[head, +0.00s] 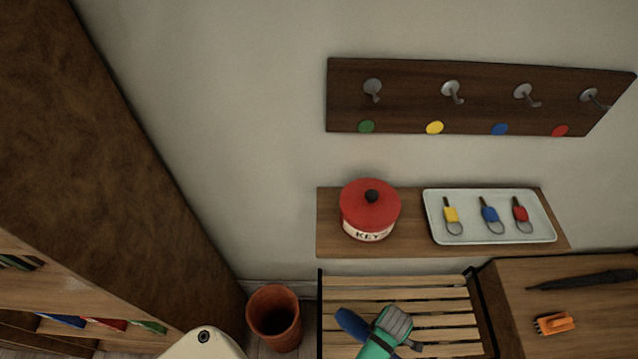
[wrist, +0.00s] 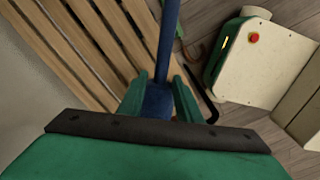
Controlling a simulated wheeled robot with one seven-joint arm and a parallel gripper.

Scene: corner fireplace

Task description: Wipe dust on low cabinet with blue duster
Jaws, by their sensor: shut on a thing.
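My gripper (wrist: 160,88) has green fingers shut on the blue duster (wrist: 168,42), whose blue shaft runs up and away between them in the wrist view. In the head view my gripper (head: 375,343) is at the bottom middle, over the slatted bench. A rounded blue part of the duster (head: 351,323) sticks out to its left, and a smaller blue part shows on its right. I cannot tell whether the duster touches the slats. A wooden cabinet top (head: 510,310) at the lower right may be the low cabinet. I cannot make out dust on it.
A wall shelf (head: 330,225) above carries a red-lidded pot (head: 370,208) and a key tray (head: 487,235). A terracotta pot (head: 274,318) stands left.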

